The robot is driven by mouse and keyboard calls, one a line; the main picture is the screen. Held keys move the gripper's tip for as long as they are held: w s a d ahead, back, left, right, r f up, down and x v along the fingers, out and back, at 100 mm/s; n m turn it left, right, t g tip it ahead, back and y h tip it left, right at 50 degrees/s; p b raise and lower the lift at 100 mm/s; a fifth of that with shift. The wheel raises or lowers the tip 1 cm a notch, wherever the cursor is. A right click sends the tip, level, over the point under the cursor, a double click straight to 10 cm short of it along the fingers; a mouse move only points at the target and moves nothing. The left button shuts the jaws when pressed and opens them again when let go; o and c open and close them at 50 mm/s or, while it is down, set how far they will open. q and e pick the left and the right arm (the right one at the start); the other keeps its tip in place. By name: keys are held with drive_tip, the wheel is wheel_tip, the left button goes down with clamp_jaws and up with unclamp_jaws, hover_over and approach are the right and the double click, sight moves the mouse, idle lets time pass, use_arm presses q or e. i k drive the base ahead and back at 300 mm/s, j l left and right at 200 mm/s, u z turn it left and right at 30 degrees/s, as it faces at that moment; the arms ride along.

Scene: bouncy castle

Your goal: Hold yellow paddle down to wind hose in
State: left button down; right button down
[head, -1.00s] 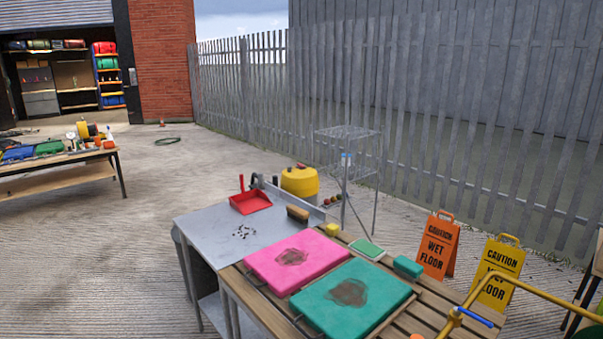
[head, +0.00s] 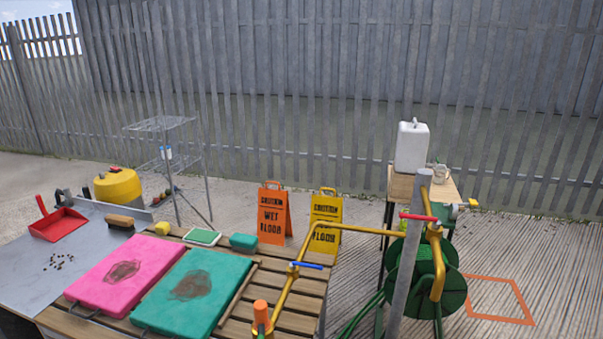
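A green hose reel (head: 455,290) stands at the right, partly hidden behind a grey post (head: 406,265) and yellow pipes (head: 438,268). Green hose (head: 362,313) runs down from its left side. A small yellow tab (head: 473,203), which may be the paddle, sticks out to the right above the reel, at the edge of a small wooden table. It is too small to tell its exact shape or whether it is pressed. Neither of my grippers is in view, and nothing is seen touching the tab or the reel.
Yellow pipework with a red lever (head: 418,216) and blue lever (head: 307,265) stands in front of the reel. A slatted bench (head: 285,290) holds pink (head: 150,255) and teal pads (head: 225,270). A white canister (head: 411,147) stands behind. An orange floor outline (head: 500,280) surrounds clear ground.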

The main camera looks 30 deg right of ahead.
sight(471, 202)
drive_tip(key=z, duration=2.7)
drive_tip(key=i+l+z, duration=0.15)
drive_tip(key=l, duration=0.3)
drive_tip(key=i+l+z, duration=0.15)
drive_tip(key=l, duration=0.25)
drive_tip(key=i+l+z, duration=0.15)
drive_tip(key=l, duration=0.25)
drive_tip(key=i+l+z, duration=0.1)
drive_tip(key=i+l, duration=0.35)
drive_tip(key=i+l+z, duration=0.15)
drive_tip(key=i+l, duration=0.3)
drive_tip(key=i+j+u, duration=0.1)
drive_tip(key=i+u, duration=0.65)
drive_tip(key=u, duration=0.15)
drive_tip(key=i+l+u, duration=0.15)
drive_tip(key=i+u, duration=0.25)
drive_tip(key=i+j+u, duration=0.15)
drive_tip(key=i+u, duration=0.65)
drive_tip(key=i+l+u, duration=0.25)
drive_tip(key=i+u, duration=0.2)
drive_tip(key=i+l+u, duration=0.4)
drive_tip(key=i+j, duration=0.1)
